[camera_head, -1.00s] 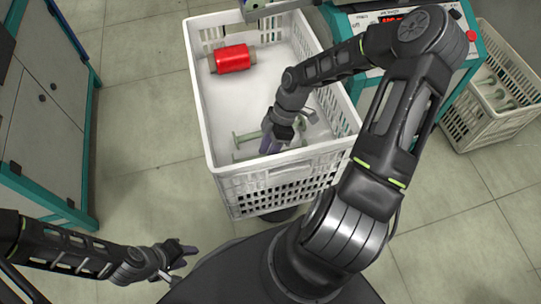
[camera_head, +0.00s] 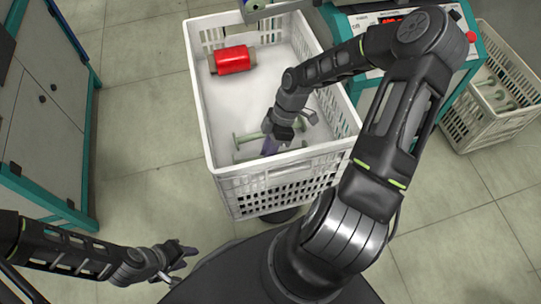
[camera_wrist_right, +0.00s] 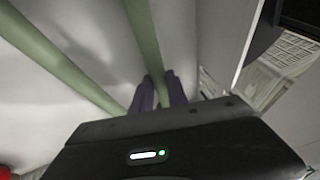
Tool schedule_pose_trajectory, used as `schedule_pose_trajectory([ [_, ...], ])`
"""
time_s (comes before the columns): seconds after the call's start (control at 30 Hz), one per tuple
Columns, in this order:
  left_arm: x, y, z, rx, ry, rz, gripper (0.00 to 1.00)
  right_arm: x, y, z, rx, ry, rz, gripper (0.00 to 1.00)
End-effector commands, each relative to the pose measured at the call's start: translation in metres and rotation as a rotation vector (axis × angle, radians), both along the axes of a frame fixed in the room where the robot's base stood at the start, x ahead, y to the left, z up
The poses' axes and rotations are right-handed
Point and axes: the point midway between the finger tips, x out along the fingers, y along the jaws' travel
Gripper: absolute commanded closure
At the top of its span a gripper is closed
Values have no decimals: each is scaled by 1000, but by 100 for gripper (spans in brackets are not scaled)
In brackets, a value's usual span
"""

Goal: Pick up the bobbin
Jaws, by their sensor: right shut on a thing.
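Two slim pale-green bobbins lie in the near end of the white crate (camera_head: 200,100). The farther bobbin (camera_head: 250,137) runs toward my right gripper; the nearer one is partly hidden by the gripper and the crate's front wall. My right gripper (camera_head: 269,147) reaches down into the crate. In the right wrist view its two purple fingers (camera_wrist_right: 161,90) are shut on one green bobbin (camera_wrist_right: 143,35), and the other bobbin (camera_wrist_right: 60,60) lies to the left, apart from the fingers. My left gripper (camera_head: 187,254) is outside the crate at lower left, with no object visible in it; its finger gap is unclear.
A red spool (camera_head: 233,60) lies at the crate's far left. A teal-framed machine (camera_head: 375,85) stands behind on the right, with another crate (camera_head: 490,120) of green bobbins beside it. A grey cabinet (camera_head: 45,120) is at left. The floor between cabinet and crate is clear.

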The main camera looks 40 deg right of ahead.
Motion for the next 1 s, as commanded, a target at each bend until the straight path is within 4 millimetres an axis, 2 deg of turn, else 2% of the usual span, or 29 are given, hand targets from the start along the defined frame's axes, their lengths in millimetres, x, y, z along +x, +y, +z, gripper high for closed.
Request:
schedule_pose_trajectory([
  [0.57, 0, 0, 2, 0, 0, 0, 64, 0, 0, 4, 0, -1, 0, 100],
  [0.77, 0, 0, 12, 0, 0, -1, 64, 0, 0, 31, -2, -1, 0, 100],
  [1.0, 0, 0, 27, 0, -1, -2, 64, 0, -1, 78, -3, -2, -1, 100],
])
